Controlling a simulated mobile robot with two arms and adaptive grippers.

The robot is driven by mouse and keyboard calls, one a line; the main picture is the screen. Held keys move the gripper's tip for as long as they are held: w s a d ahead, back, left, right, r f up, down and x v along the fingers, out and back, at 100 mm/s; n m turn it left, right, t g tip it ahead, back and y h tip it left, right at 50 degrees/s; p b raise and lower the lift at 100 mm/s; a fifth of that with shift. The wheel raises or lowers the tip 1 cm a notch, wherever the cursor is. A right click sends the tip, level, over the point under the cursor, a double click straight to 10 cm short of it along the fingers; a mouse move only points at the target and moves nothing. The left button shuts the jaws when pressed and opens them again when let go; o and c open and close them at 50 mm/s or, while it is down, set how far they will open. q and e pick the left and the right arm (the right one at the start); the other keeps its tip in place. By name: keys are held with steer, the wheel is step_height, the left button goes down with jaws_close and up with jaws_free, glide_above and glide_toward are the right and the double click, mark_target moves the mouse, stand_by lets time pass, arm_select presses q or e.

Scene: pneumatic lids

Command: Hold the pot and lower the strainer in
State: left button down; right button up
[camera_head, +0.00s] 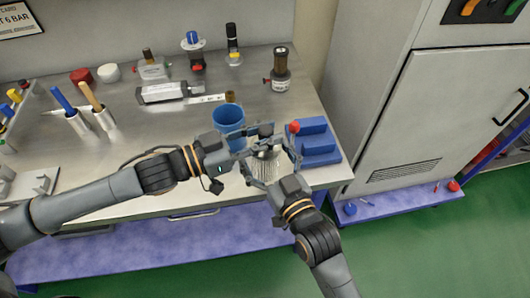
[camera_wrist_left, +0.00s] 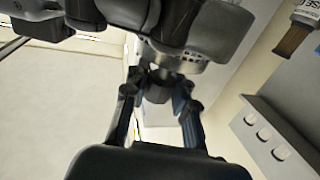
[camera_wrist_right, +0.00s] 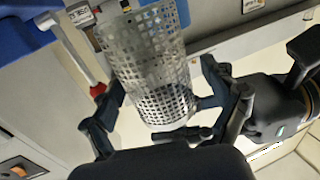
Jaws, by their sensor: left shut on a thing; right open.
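The strainer (camera_head: 266,164), a perforated metal cylinder, hangs over the front edge of the bench in the head view. My left gripper (camera_head: 262,133) is shut on a dark part at its top, which also shows between the fingers in the left wrist view (camera_wrist_left: 158,92). My right gripper (camera_head: 270,157) is open, with a finger on each side of the strainer. The right wrist view shows the perforated wall (camera_wrist_right: 150,50) close up; contact with the fingers cannot be told. A blue open-topped pot (camera_head: 229,116) stands upright on the bench, left of and behind the strainer, partly hidden by my left gripper.
A blue stepped block (camera_head: 319,143) and a red ball knob (camera_head: 294,127) are close at the right. A grey cabinet (camera_head: 430,110) stands right of the bench.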

steer(key=c, duration=1.2)
arm_select(q)
steer(key=c, duration=1)
jaws_free()
arm_select(e)
steer(key=shift+c, duration=0.4)
